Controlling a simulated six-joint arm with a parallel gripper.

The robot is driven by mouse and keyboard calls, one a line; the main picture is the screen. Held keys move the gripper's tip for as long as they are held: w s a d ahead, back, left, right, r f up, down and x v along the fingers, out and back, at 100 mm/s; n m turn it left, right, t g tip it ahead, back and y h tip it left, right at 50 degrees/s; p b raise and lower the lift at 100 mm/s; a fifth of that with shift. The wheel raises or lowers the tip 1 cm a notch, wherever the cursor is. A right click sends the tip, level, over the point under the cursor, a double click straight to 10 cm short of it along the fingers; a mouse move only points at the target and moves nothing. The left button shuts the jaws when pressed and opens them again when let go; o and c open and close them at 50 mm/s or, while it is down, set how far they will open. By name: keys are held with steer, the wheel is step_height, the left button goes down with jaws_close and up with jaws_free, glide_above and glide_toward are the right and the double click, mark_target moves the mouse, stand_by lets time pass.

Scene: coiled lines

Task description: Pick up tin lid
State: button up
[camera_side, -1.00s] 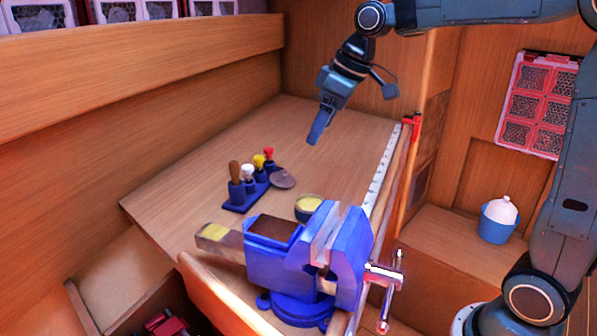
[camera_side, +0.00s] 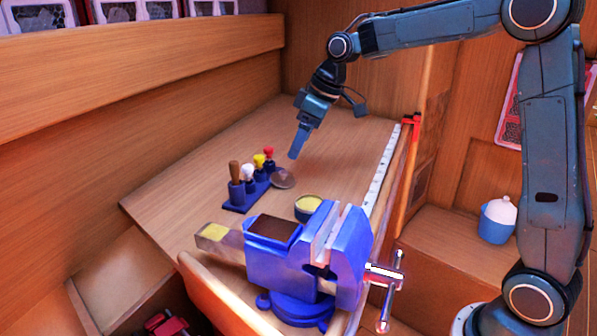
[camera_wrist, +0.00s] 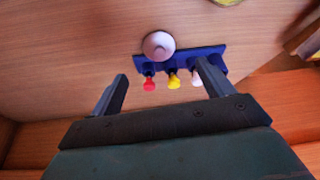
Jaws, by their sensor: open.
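The tin lid (camera_side: 283,179) is a small round greyish-brown disc lying on the wooden bench, close beside the blue tool rack. My gripper (camera_side: 293,155) is open and empty. It is above the bench, a little up and right of the lid in the side view. Both fingers of my gripper (camera_wrist: 160,85) show in the wrist view, spread wide and apart from the lid.
The blue rack (camera_side: 238,207) holds several tools with brown, white, yellow and red tops. An open tin (camera_side: 308,207) with yellowish contents stands nearer the large blue vise (camera_side: 280,262). A white ruler strip (camera_side: 380,175) runs along the right bench edge. The back of the bench is clear.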

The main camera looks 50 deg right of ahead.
glide_above(286, 172)
steer(key=s, duration=0.2)
steer(key=shift+d+f, duration=0.2)
steer(key=shift+f, duration=0.85)
steer(key=shift+d+f, duration=0.2)
steer(key=shift+f, duration=0.85)
steer(key=shift+x, duration=2.55)
steer(key=shift+d, duration=0.1)
steer(key=shift+c, duration=0.4)
steer(key=c, duration=1)
steer(key=shift+c, duration=0.2)
steer(key=shift+r, duration=0.1)
step_height(286, 172, up, 20)
